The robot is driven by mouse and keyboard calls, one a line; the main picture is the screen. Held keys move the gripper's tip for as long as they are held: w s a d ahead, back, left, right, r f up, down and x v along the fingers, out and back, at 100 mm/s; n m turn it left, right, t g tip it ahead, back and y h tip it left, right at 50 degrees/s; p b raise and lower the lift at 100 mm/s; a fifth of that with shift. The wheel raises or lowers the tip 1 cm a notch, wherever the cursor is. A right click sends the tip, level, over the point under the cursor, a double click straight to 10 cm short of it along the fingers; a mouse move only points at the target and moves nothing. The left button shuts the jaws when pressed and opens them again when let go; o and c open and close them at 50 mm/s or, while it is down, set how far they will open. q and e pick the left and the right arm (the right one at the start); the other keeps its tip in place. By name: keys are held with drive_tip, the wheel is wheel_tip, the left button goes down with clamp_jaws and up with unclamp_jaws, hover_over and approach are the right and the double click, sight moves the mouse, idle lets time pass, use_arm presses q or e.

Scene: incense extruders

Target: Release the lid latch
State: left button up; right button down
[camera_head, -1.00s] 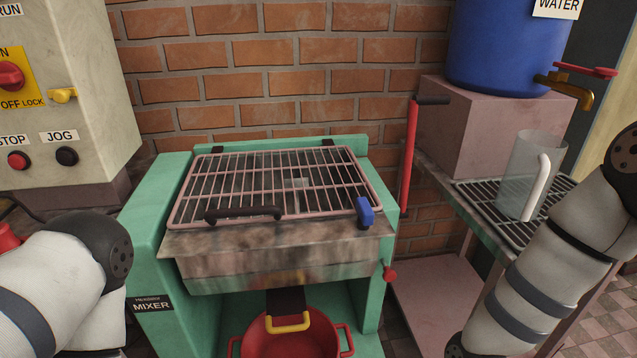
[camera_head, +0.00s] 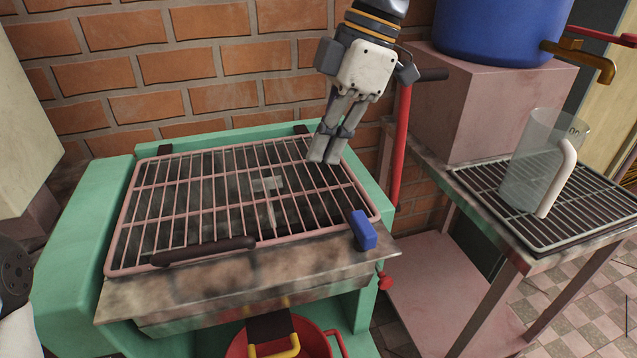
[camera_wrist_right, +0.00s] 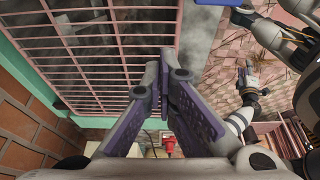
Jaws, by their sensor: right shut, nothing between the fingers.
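The mixer's lid is a pink wire grid (camera_head: 215,200) lying flat over the trough, with a dark handle (camera_head: 204,250) along its front edge. The lid latch, a blue block (camera_head: 362,230), stands at the lid's front right corner.
A red crank lever (camera_head: 402,140) stands right of the mixer. A jug (camera_head: 530,165) sits on a rack at the right, below a blue water barrel (camera_head: 500,25). A red pot (camera_head: 325,345) is under the trough. A brick wall closes the back.

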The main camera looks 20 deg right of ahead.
sight(323, 217)
drive_tip(key=x, duration=1)
drive_tip(key=shift+s+f, duration=0.1)
drive_tip(key=shift+s, duration=0.15)
drive_tip(key=d, duration=0.3)
drive_tip(key=shift+w+d, duration=0.1)
drive_tip(key=shift+d, duration=0.45)
drive_tip(key=shift+w, duration=0.1)
